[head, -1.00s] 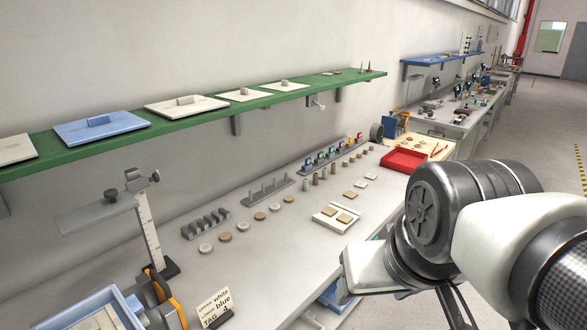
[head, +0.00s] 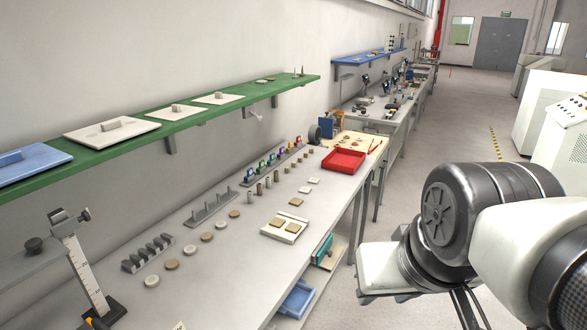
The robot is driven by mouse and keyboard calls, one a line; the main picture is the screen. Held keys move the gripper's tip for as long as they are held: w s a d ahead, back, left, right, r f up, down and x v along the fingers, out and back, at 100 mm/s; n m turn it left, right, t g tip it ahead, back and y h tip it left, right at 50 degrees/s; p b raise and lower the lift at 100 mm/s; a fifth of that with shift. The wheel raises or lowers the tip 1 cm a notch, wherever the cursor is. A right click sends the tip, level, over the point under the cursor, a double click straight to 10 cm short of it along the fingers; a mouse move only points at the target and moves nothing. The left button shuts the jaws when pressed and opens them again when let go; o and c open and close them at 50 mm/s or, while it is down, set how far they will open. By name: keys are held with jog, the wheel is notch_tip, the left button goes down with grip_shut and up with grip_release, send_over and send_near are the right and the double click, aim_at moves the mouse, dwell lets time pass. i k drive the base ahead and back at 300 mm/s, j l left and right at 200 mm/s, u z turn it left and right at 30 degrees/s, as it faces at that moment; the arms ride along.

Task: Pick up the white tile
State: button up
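Two small whitish tiles lie flat on the grey bench: one (head: 313,181) and, just nearer, another (head: 305,189). I cannot tell which is the task's white tile. A beige tile (head: 296,201) lies in front of them. Nearer still, a white plate (head: 271,234) carries two tan tiles (head: 284,225). My arm fills the right side of the head view, over the floor and apart from the bench. My gripper's fingers do not show; thin dark parts below the arm are cut off by the lower edge.
A red tray (head: 343,161) stands beyond the small tiles. Round discs (head: 207,237), dark racks (head: 210,208) and small cylinders (head: 260,188) line the bench. A green shelf (head: 190,121) with plates overhangs the back. A height gauge (head: 85,270) stands at the near left. Floor to the right is open.

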aim_at(313, 181)
jog(key=i+u, duration=0.1)
jog(key=u, duration=0.25)
jog(key=l+u, duration=0.15)
jog(key=u, duration=0.2)
jog(key=i+l+u, duration=0.1)
jog(key=u, duration=0.2)
jog(key=i+l+u, duration=0.2)
jog(key=l, duration=0.15)
jog(key=l+u, duration=0.2)
jog(key=i+l+u, duration=0.2)
jog(key=l, duration=0.3)
jog(key=l+u, duration=0.15)
jog(key=l, duration=0.4)
jog(key=i+l+u, duration=0.15)
jog(key=l, duration=0.4)
jog(key=i+l, duration=0.1)
jog(key=l, duration=1.8)
jog(key=i+l+u, duration=0.1)
jog(key=l, duration=0.9)
